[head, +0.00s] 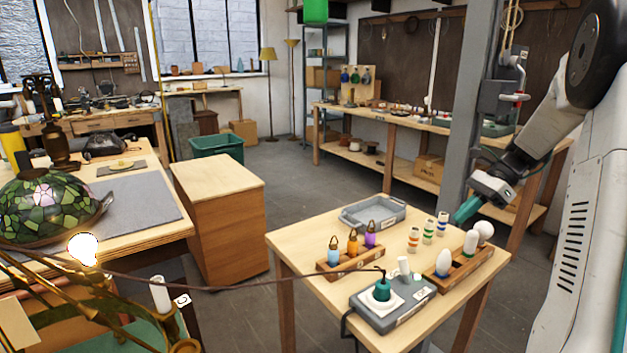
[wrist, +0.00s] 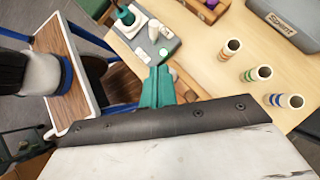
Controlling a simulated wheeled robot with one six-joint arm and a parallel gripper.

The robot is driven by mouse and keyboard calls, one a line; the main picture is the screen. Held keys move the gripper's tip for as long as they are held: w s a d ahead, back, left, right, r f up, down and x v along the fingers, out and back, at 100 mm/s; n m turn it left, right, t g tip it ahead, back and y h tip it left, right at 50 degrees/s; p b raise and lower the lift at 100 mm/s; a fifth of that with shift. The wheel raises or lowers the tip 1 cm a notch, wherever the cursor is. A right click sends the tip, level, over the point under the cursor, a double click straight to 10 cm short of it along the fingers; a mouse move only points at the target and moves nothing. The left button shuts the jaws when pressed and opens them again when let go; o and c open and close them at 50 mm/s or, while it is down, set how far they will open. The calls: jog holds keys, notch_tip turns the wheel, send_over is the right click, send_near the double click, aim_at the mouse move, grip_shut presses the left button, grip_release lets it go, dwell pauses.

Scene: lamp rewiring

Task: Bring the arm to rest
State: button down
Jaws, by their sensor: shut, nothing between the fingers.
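My gripper (head: 467,211) has teal fingers and is shut and empty. In the head view it hangs at the end of my arm, which comes down from the upper right. The fingers show near the back right part of the small wooden table (head: 310,238), beside the striped rolls (head: 428,232). In the wrist view the closed fingers (wrist: 158,85) point toward the grey test box (wrist: 148,32). The striped rolls (wrist: 258,73) stand to their right. I cannot tell the exact height of the fingers above the table.
A grey tray (head: 372,222), a rack of colored bulbs (head: 350,262) and a rack of white bulbs (head: 462,272) are on the small table. A brown cord (head: 240,287) crosses toward a lit bulb (head: 84,249) at the left. A grey post (head: 470,90) stands behind my gripper.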

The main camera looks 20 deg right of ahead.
jog(key=s+a+r+n+h, duration=0.1)
jog(key=s+a+n+h, duration=0.3)
jog(key=s+a+n, duration=0.7)
jog(key=s+a+r+n+h, duration=0.2)
jog(key=s+a+n+h, duration=0.2)
jog(key=s+a+n, duration=0.6)
jog(key=s+a, duration=0.3)
jog(key=a, duration=0.3)
jog(key=shift+a+r+n, duration=0.3)
jog(key=shift+a+n, duration=0.1)
